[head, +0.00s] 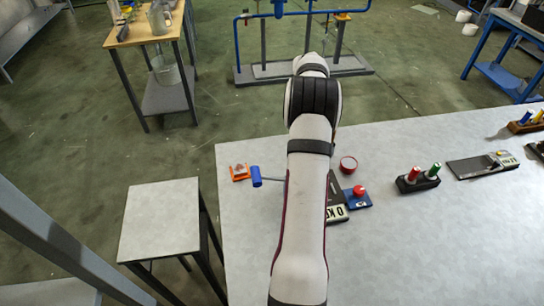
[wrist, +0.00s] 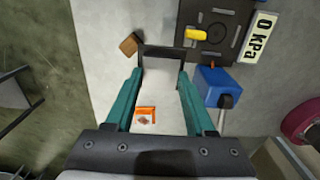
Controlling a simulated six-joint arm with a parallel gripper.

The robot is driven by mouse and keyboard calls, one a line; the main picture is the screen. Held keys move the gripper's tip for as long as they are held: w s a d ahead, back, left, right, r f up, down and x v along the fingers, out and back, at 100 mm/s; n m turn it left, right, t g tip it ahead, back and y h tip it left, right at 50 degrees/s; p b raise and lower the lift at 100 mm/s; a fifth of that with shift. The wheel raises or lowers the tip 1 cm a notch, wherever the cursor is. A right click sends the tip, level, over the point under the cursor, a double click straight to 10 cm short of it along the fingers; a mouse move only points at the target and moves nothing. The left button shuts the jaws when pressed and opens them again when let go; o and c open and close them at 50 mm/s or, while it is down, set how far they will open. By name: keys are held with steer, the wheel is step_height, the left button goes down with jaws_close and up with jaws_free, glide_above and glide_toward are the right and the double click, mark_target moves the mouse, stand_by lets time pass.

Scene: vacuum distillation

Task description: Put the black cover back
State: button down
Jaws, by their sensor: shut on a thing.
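The black cover (wrist: 161,51) is a thin dark piece between my fingertips at the top centre of the wrist view. My gripper (wrist: 162,72) has teal fingers and is shut on it. The cover's full shape is hard to make out. Beside it, to the right, is a flat black device (wrist: 220,22) with slots, a yellow knob (wrist: 196,34) and a white "0 kPa" label (wrist: 261,38). Whether the cover touches it I cannot tell. In the head view my arm hides the gripper and cover; the dark device (head: 334,187) shows partly beside the arm.
A blue block with a grey rod (wrist: 216,82) stands close to my right finger. An orange-rimmed item (head: 238,172) and blue cylinder (head: 256,176) lie left of my arm.

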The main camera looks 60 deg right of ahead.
glide_above(271, 160)
step_height(271, 160, down, 6)
steer(key=shift+w, duration=0.1)
steer(key=shift+f, duration=1.9)
steer(key=shift+f, duration=0.1)
steer(key=shift+c, duration=1.3)
jaws_free()
